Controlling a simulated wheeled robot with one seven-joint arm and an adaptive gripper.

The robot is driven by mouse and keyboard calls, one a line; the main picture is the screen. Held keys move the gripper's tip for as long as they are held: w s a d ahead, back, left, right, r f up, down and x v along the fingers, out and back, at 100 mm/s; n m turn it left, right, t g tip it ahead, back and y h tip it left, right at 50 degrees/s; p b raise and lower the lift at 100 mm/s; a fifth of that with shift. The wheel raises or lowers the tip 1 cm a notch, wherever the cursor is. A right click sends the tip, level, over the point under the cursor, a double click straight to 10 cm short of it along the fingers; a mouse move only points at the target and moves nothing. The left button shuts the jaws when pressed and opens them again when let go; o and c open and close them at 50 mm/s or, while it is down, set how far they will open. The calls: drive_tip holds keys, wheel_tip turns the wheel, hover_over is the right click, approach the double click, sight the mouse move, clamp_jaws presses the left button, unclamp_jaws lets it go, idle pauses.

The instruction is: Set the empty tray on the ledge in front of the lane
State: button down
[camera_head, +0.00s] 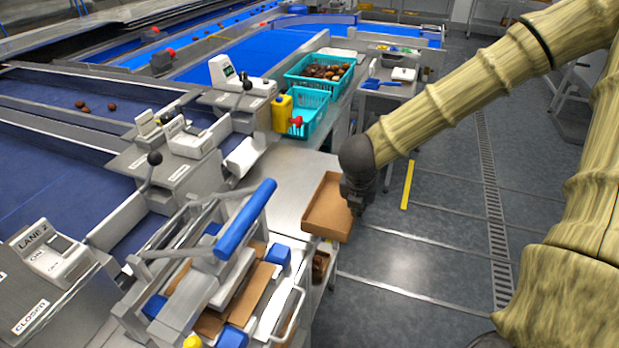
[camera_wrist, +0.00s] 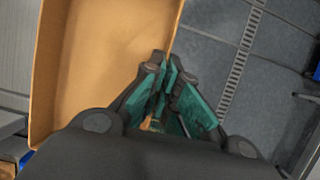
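The empty tray (camera_head: 325,211) is a shallow brown box with low walls. My gripper (camera_head: 356,203) is at its right side in the head view. In the wrist view the tray (camera_wrist: 105,55) fills the left half, and my gripper's fingers (camera_wrist: 166,75) are closed together on its near right wall. The steel ledge (camera_head: 285,178) runs in front of the lane, left of the tray. The tray overlaps the ledge's right edge in the picture and partly hangs over the floor side; whether it touches the ledge cannot be told.
A teal crate of dates (camera_head: 322,72), an empty teal crate (camera_head: 303,106) and a yellow bottle (camera_head: 282,114) stand at the ledge's far end. A blue-handled metal rack (camera_head: 228,262) stands at the near end. Open floor (camera_head: 420,240) lies to the right.

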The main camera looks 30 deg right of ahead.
sight(330, 179)
drive_tip(key=shift+w+r, duration=0.15)
drive_tip(key=shift+w, duration=0.2)
drive_tip(key=w+p, duration=0.1)
drive_tip(key=w, duration=0.3)
drive_tip(key=w+d+f+p, duration=0.1)
drive_tip(key=w, duration=0.4)
drive_tip(key=w+p, duration=0.2)
drive_tip(key=w, duration=0.3)
drive_tip(key=shift+w+d+f, duration=0.15)
drive_tip(key=shift+f, duration=0.15)
drive_tip(key=shift+w+f+p, duration=0.1)
drive_tip(key=shift+f+p, duration=0.6)
drive_tip(key=shift+f, duration=1.1)
drive_tip(key=shift+f, duration=0.15)
drive_tip(key=c, duration=1.6)
unclamp_jaws()
drive_tip(key=shift+c, duration=0.2)
drive_tip(key=shift+b+v, duration=1.05)
drive_tip(key=shift+v, duration=5.1)
